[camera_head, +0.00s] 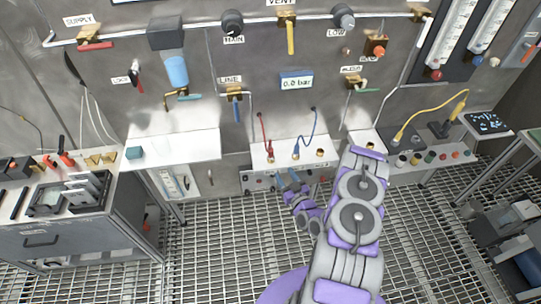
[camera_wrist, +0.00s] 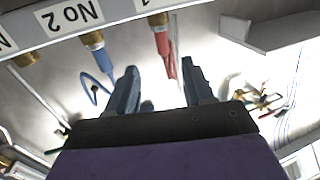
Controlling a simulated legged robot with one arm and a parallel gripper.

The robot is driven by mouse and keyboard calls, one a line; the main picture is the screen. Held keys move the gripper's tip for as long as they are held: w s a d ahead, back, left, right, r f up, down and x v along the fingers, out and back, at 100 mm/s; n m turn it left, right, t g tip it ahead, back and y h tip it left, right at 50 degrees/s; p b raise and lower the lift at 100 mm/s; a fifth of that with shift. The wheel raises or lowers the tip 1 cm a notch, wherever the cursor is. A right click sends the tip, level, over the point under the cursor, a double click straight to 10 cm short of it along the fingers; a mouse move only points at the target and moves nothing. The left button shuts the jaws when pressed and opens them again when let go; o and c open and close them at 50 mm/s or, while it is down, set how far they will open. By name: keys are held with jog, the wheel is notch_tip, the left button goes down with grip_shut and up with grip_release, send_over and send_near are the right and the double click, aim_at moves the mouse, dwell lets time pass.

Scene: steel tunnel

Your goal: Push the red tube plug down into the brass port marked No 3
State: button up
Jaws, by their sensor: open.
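The red tube plug (camera_wrist: 162,45) shows in the wrist view below a brass fitting (camera_wrist: 158,19) beside a label ending in 1. My gripper (camera_wrist: 159,70) is open, with the red plug ahead between its fingertips; I cannot tell whether they touch it. A blue plug (camera_wrist: 104,62) is at the brass port (camera_wrist: 93,40) by the No 2 label. An empty brass port (camera_wrist: 27,59) sits farther left, its label cut off after N. In the head view my gripper (camera_head: 289,180) is in front of the white port shelf (camera_head: 285,146), near the red tube (camera_head: 263,128).
The blue tube (camera_head: 311,129) runs from the wall to the shelf, close to the red one. An open brass port (camera_head: 320,153) is right of it. A white shelf (camera_head: 175,147) stands left, and a row of coloured knobs (camera_head: 430,157) right. Grated floor lies below.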

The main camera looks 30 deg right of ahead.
aim_at(272, 156)
jog(key=w, duration=0.3)
jog(key=w+b, duration=0.1)
jog(key=w, duration=0.3)
jog(key=shift+d+f, duration=0.1)
jog(key=shift+d, duration=0.1)
jog(key=shift+w+a+b, duration=0.15)
jog(key=shift+w+b, duration=0.3)
jog(key=shift+w, duration=0.85)
jog(key=shift+w+a+b, duration=0.15)
jog(key=shift+w+b, duration=0.3)
jog(key=shift+w, duration=0.8)
jog(key=shift+w+d, duration=0.1)
jog(key=shift+w, duration=0.45)
jog(key=shift+c, duration=0.3)
grip_shut()
